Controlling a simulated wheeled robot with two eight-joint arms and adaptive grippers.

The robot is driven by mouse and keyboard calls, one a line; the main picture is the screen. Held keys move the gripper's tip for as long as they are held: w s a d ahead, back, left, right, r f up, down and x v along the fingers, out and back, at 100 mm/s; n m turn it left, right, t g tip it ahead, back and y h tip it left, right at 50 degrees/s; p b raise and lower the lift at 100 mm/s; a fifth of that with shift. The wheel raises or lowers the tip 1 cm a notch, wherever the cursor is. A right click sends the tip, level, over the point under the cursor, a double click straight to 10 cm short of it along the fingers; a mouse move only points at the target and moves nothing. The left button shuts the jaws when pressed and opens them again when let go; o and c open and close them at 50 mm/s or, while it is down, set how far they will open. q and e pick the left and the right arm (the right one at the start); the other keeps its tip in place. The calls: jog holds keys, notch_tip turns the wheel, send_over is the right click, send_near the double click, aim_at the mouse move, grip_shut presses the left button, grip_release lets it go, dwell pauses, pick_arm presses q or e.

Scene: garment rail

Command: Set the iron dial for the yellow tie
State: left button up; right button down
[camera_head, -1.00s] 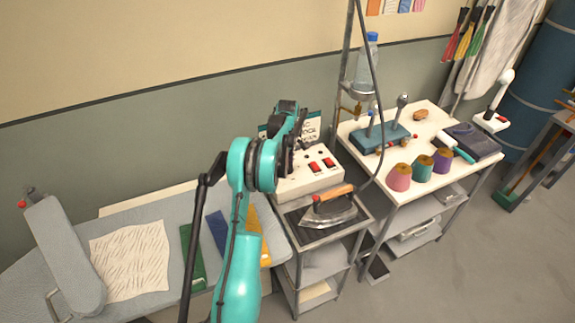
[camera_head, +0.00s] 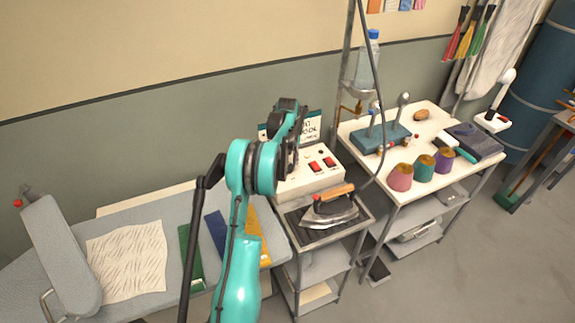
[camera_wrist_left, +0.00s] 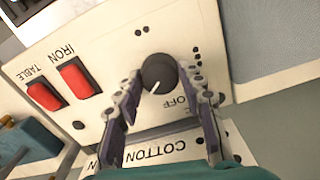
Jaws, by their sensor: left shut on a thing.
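The iron dial (camera_wrist_left: 158,73) is a dark round knob with a white pointer line on the white control box (camera_head: 312,175). In the left wrist view the pointer aims down and slightly left, with OFF to its lower right and COTTON further below. My left gripper (camera_wrist_left: 160,80) is shut on the dial, one finger on each side. In the head view my left gripper (camera_head: 297,142) hides the dial. A yellow strip, likely the yellow tie (camera_head: 257,240), lies on the ironing board (camera_head: 70,232), partly behind my arm. My right gripper is not in view.
Two red switches (camera_head: 322,164) sit on the box, labelled IRON and TABLE. A sign card (camera_head: 311,126) stands behind it. The iron (camera_head: 335,212) rests in front on a metal stand (camera_head: 358,232). Green (camera_head: 190,250) and blue (camera_head: 217,230) strips lie on the board.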

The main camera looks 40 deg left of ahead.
aim_at(288, 165)
pick_arm(q)
jog(key=m, duration=0.6)
jog(key=shift+m, duration=0.4)
dwell(0.4)
jog(key=o, duration=1.2)
jog(key=shift+c, duration=0.2)
notch_tip(288, 165, up, 12)
